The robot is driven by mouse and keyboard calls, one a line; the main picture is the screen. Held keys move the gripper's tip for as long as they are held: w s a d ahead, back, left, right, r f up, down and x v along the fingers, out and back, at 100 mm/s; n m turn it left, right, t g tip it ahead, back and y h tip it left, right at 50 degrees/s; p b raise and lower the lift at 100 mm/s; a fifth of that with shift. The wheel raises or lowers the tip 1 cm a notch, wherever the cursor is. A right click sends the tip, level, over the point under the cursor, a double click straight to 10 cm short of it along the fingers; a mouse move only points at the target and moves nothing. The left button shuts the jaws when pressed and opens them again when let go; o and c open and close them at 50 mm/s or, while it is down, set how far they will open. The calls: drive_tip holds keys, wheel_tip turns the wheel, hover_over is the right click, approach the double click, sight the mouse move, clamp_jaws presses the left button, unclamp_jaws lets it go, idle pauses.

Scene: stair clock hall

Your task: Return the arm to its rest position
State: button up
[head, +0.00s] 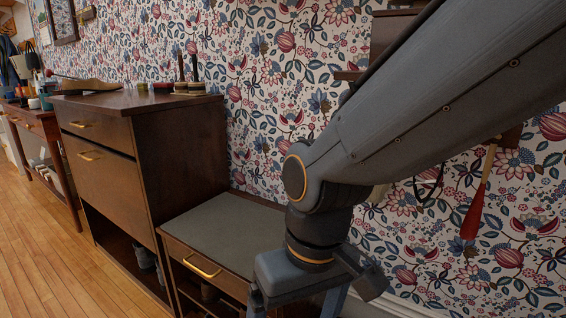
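My arm comes in from the upper right and bends down at its wrist joint in the middle of the head view. My gripper (295,306) points down at the bottom edge of the view, in front of the right end of a low bench (222,232) with a grey-green top. Its two fingers stand wide apart and I see nothing held between them. The fingertips are cut off by the frame's bottom edge.
A dark wood cabinet (190,145) with brass handles stands left of the bench, with small items on top. A side table (30,118) stands farther left. A red-handled item (474,213) hangs on the flowered wall at right. Wooden floor (45,255) is clear at left.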

drive_tip(key=d+r+m+p, duration=0.2)
drive_tip(key=d+r+p, duration=0.6)
drive_tip(key=r+p, duration=0.3)
drive_tip(key=s+d+r+m+h+p, duration=0.1)
drive_tip(key=d+r+m+p, duration=0.2)
drive_tip(key=d+r+p, duration=0.6)
wheel_tip(320, 180, up, 3)
drive_tip(key=p, duration=0.9)
drive_tip(key=shift+s+d, duration=0.25)
drive_tip(key=shift+d, duration=0.05)
